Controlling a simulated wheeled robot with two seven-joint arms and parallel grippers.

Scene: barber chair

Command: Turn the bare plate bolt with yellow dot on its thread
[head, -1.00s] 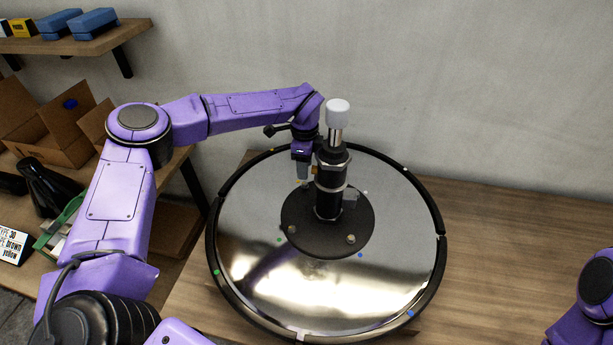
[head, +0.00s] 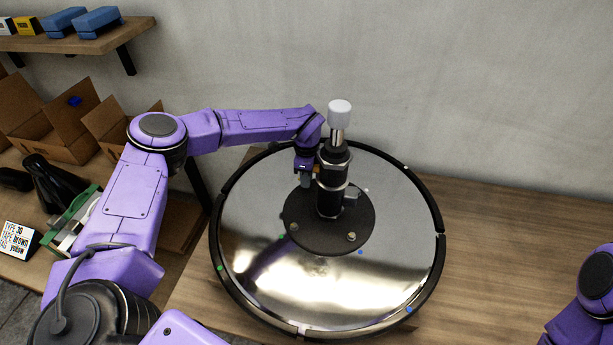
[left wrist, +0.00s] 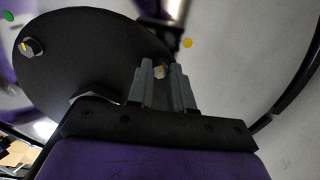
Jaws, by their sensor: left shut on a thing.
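The round black plate (head: 322,243) lies on the mirror-bright disc, with a black column rising from its middle. Two plate bolts show at its front in the head view, one at the left (head: 293,227) and one at the right (head: 351,236). My left gripper (head: 305,181) is at the plate's back left edge, beside the column. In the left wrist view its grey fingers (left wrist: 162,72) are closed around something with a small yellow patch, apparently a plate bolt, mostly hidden. Another bolt (left wrist: 31,46) with a yellow mark stands free on the plate. My right gripper is out of view.
The column (head: 332,185) with its white cap (head: 340,113) stands close to my left gripper. The shiny disc (head: 270,285) has a raised black rim and coloured dots. The wooden table (head: 510,250) is clear at the right. Shelves with boxes are at the left.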

